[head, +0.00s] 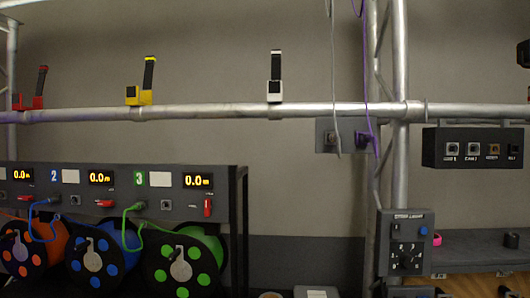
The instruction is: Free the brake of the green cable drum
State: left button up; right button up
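The green cable drum (214,244) hangs at the right end of the drum rack, behind a black disc with green dots and a pale centre plate (181,264). Above it is a panel section marked 3 with a display (197,180) reading 0.0 m. A red lever (207,206) below that display stands upright, while the red lever of section 2 (104,203) lies flat. I take the upright lever to be the green drum's brake, but no label is readable. A green cable (124,226) runs from a plug in the panel to the drum. Neither gripper shows.
The blue drum (122,248) and orange drum (52,241) hang to the left. A truss tube (210,112) with red, yellow and white clamps crosses above. A control box (404,243) and a socket box (473,148) are at right. Space right of the rack looks open.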

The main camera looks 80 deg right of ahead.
aim_at(208, 207)
jog(key=z, duration=3.8)
jog(key=k, duration=0.15)
jog(key=z, duration=0.05)
